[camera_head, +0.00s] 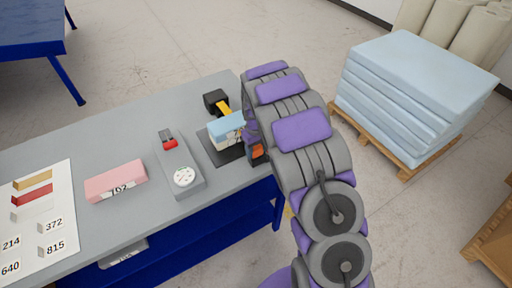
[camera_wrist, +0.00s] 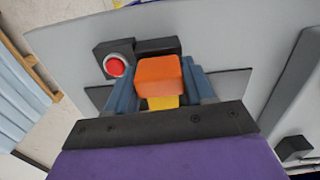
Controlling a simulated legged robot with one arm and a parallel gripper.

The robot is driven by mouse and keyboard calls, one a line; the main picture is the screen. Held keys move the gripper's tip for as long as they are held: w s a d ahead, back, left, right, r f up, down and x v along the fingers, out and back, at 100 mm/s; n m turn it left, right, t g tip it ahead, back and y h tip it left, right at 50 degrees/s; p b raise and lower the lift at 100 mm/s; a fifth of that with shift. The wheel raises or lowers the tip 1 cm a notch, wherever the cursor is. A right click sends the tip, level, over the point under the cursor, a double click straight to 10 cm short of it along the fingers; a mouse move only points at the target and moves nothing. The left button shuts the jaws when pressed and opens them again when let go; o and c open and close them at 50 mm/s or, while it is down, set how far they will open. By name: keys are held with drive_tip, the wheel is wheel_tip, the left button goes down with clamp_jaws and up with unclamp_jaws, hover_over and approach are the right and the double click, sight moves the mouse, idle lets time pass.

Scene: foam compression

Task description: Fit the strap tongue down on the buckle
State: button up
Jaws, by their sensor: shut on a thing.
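My gripper (camera_wrist: 161,84) is shut on the orange strap tongue (camera_wrist: 159,73), with one blue-grey finger on each side. A yellow strap piece (camera_wrist: 167,102) shows just below the tongue. I cannot tell whether tongue and buckle touch. My arm hides much of this area.
A grey device with a red part and white dial (camera_head: 184,177) stands left of the plate. Further left are a pink block (camera_head: 116,181) and a printed sheet (camera_head: 38,213) on the grey table (camera_head: 95,135). A light blue foam stack (camera_head: 415,85) stands right on a pallet.

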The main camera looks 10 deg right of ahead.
sight(256, 147)
drive_tip(key=shift+f, duration=0.4)
drive_tip(key=o, duration=1.1)
drive_tip(key=shift+r, duration=0.15)
drive_tip(key=shift+r+p, duration=1.25)
drive_tip(key=shift+r, duration=3.65)
